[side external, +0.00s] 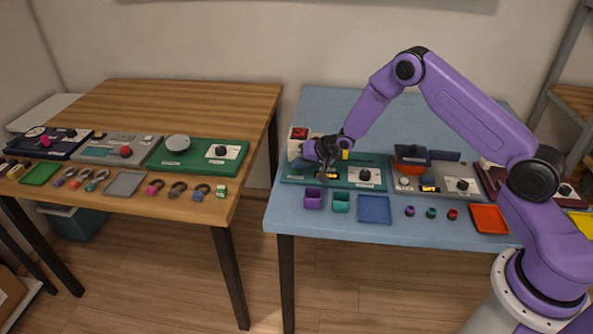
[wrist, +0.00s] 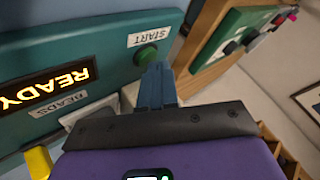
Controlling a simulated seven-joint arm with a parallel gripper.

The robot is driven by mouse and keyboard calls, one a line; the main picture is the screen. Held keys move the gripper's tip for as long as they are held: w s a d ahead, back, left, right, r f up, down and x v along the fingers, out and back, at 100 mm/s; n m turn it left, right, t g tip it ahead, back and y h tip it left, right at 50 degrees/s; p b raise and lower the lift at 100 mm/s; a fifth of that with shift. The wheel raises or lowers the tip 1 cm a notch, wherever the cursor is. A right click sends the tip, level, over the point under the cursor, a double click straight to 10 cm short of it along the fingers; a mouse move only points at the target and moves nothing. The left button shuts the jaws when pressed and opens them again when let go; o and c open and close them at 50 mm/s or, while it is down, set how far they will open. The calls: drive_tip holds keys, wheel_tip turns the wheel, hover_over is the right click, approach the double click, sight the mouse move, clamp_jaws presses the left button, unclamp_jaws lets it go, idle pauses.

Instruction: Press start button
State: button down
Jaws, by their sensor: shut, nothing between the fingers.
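A round green button (wrist: 148,54) sits on a teal panel (wrist: 100,60) beside a white START label (wrist: 150,36) in the wrist view. My gripper (wrist: 154,68) is shut and empty, with its blue-grey fingertips right at the edge of the button. I cannot tell whether they touch it. A lit display (wrist: 42,90) on the same panel reads READY in amber, and a label (wrist: 72,105) reads BEADS. In the side external view my gripper (side external: 324,174) points down over the left part of the teal station (side external: 372,161); the button is hidden there.
A white box with a red top (side external: 300,133) stands behind my gripper. Purple (side external: 313,202) and teal (side external: 341,206) cups and a blue tray (side external: 374,213) lie in front. Other stations stand to the right. A gap separates the wooden table (side external: 190,100) on the left.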

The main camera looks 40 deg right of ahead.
sight(300, 171)
drive_tip(key=shift+f, duration=0.2)
idle(0.3)
drive_tip(key=shift+r, duration=0.8)
drive_tip(key=shift+r, duration=0.1)
drive_tip(key=shift+r, duration=2.45)
